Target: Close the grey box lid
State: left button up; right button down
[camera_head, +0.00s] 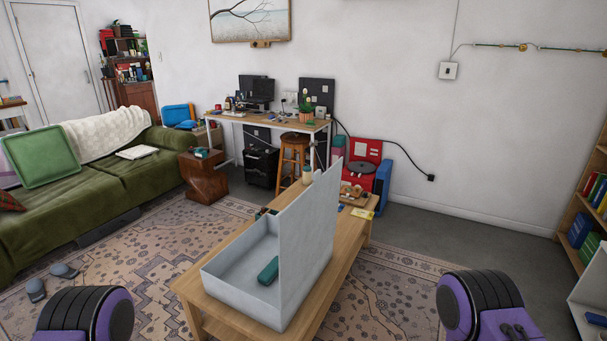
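The grey box (231,292) stands on a low wooden table (350,240) in front of me. Its lid (311,245) is open and stands upright along the box's right side. A teal object (268,271) lies inside the box near the lid. Purple and black parts of my arms show at the bottom left and bottom right. Neither gripper can be made out in this view.
Small items, including a yellow one (362,213), lie at the table's far end behind the lid. A patterned rug (150,265) surrounds the table. A green sofa (75,195) stands left, a bookshelf (590,190) right. Bare floor lies between table and bookshelf.

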aim_at(307, 225)
jog(key=i, duration=1.25)
jog(key=z, duration=0.45)
